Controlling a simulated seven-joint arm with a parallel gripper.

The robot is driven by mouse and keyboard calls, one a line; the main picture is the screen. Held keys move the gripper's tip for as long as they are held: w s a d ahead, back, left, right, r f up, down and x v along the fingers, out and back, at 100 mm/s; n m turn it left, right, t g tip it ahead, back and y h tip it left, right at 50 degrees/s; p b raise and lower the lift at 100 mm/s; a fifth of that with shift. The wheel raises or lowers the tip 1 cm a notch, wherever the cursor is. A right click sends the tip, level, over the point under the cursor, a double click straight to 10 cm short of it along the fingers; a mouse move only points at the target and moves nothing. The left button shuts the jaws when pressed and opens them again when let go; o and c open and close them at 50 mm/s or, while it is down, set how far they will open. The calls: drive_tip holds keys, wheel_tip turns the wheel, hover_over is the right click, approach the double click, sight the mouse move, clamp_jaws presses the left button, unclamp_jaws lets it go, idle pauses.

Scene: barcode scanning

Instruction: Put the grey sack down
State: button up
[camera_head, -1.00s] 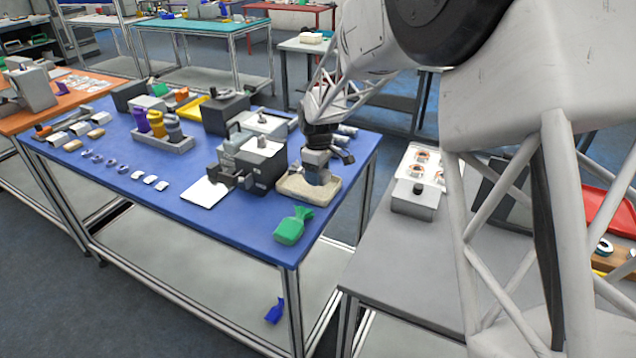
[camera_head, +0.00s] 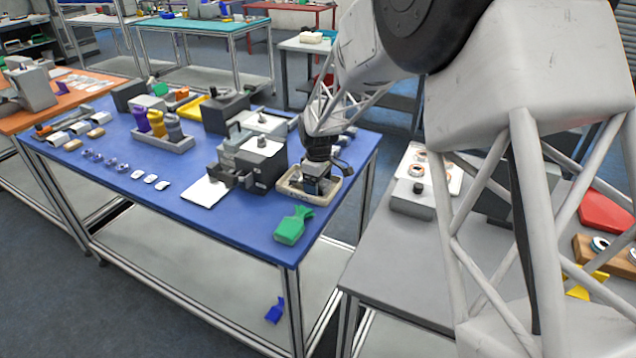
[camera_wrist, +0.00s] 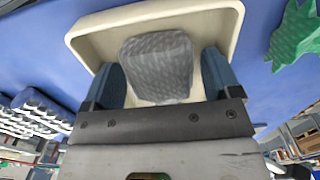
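The grey sack (camera_wrist: 158,65) is a patterned grey bag in the wrist view, lying inside the cream tray (camera_wrist: 228,22). My gripper (camera_wrist: 160,75) has its two blue fingers on either side of the sack, inside the tray's rim. A narrow gap shows between the sack and the right finger; the left finger is very close to its edge. The fingers stand wider than the sack. In the head view my gripper (camera_head: 314,185) is low over the tray (camera_head: 287,190), and the sack is mostly hidden there.
A green sack (camera_head: 291,228) lies on the blue table in front of the tray. A dark grey machine (camera_head: 262,168) stands close to the tray's left, with a white sheet (camera_head: 203,192) beside it. The table's right edge is near. A grey side table (camera_head: 385,265) stands to the right.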

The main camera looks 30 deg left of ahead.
drive_tip(key=shift+r, duration=0.1)
wheel_tip(320, 180, up, 12)
idle(1.0)
idle(0.6)
drive_tip(key=shift+d+r, duration=0.1)
